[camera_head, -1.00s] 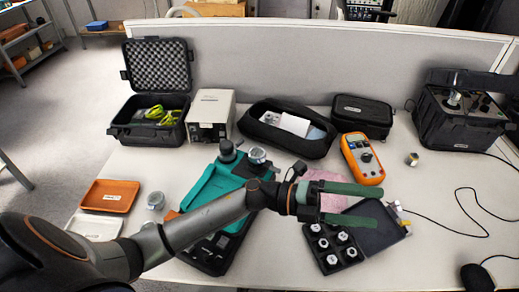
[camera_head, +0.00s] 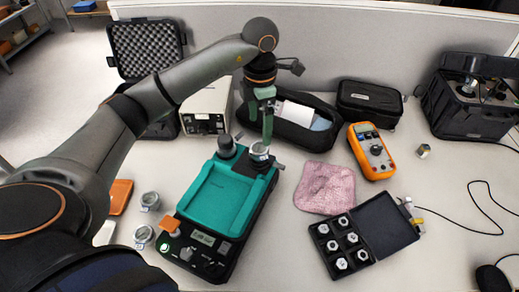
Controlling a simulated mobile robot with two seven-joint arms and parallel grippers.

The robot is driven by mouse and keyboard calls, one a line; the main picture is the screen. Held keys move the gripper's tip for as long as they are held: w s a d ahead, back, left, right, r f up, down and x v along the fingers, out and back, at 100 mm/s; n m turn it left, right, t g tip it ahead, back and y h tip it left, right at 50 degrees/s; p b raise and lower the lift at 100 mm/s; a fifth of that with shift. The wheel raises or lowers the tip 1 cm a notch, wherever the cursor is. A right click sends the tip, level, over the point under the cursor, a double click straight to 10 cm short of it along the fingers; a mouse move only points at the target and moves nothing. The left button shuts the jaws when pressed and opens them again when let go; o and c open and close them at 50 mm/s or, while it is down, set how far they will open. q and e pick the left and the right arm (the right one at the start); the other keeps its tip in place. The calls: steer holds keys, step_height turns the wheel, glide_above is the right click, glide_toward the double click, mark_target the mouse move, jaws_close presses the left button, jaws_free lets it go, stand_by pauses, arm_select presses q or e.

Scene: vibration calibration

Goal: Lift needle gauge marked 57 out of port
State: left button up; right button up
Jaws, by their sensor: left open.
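A silvery round gauge (camera_head: 260,154) sits at the back right corner of the teal-topped black device (camera_head: 219,197). Its marking is too small to read, so I cannot tell whether it is the one marked 57. My left gripper (camera_head: 267,142) points down at this gauge with its green fingers open. The fingertips are at its top and partly hide it; I cannot tell whether they touch it. A dark cylinder (camera_head: 226,146) stands to the left of it on the device. Two similar silvery pieces (camera_head: 150,200) lie left of the device. My right gripper is not in view.
An open black case (camera_head: 388,224) with several silvery fittings lies at right, near a pink cloth (camera_head: 325,188) and an orange meter (camera_head: 371,150). A black pouch (camera_head: 290,133) lies behind the gripper.

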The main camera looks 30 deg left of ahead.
mark_target(260, 149)
arm_select(q)
step_height(260, 149, down, 4)
steer(key=shift+r, duration=0.1)
steer(key=shift+d+f+p, duration=0.15)
steer(key=shift+f+p, duration=0.3)
steer(key=shift+f, duration=2.35)
steer(key=shift+c, duration=0.2)
